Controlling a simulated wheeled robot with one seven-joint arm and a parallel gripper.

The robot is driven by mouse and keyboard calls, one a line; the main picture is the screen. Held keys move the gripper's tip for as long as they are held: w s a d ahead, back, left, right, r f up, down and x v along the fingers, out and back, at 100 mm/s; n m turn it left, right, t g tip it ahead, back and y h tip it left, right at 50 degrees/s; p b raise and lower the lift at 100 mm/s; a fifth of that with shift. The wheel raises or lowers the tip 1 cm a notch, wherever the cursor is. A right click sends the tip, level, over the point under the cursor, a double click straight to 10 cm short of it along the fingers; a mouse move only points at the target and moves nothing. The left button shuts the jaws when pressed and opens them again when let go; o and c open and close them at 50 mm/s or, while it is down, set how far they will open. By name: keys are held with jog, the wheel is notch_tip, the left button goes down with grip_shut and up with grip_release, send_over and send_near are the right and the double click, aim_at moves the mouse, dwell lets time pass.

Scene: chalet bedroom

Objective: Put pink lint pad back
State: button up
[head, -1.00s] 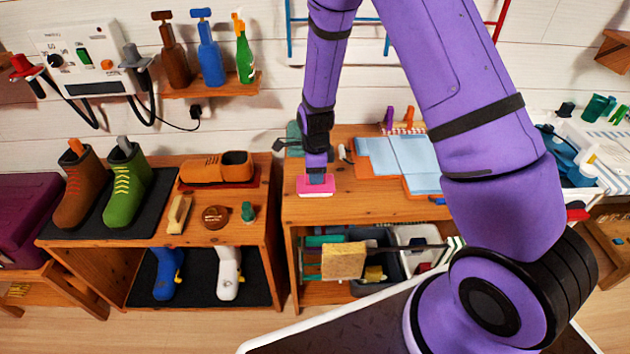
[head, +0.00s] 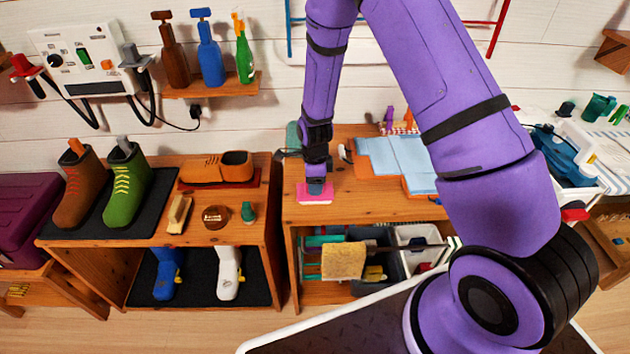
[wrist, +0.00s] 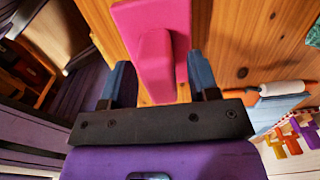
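The pink lint pad (head: 309,198) is at the left end of the wooden bench top (head: 345,209) and appears to lie on it. In the wrist view the lint pad (wrist: 189,22) shows its raised pink grip pointing toward my gripper. My gripper (head: 316,187) is right above the pad. In the wrist view its two blue fingers (wrist: 158,82) are spread wide, one on each side of the grip, with gaps visible on both sides.
Light blue cloths (head: 405,158) lie to the right on the bench. A shoe rack (head: 150,238) with boots and a brush stands to the left. A shelf below the bench holds a yellow sponge (head: 344,261) and a grey bin (head: 392,268).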

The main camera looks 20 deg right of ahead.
jog(key=shift+r, duration=0.1)
jog(key=s+d+r+n+t, duration=0.1)
jog(key=s+r+n, duration=0.2)
jog(key=r, duration=0.8)
jog(key=s+d+r+n+t, duration=0.1)
jog(key=s+r+n, duration=0.3)
jog(key=r, duration=0.8)
jog(key=s+d+r+n, duration=0.2)
jog(key=s+r+n, duration=0.1)
jog(key=r, duration=0.8)
jog(key=s+d+r+n+t, duration=0.1)
jog(key=s+r+n, duration=0.4)
jog(key=s, duration=0.4)
jog(key=s+d+r+n+t, duration=0.2)
jog(key=s+r+n, duration=0.3)
jog(key=s, duration=0.5)
jog(key=shift+s+n, duration=0.2)
jog(key=shift+n, duration=0.6)
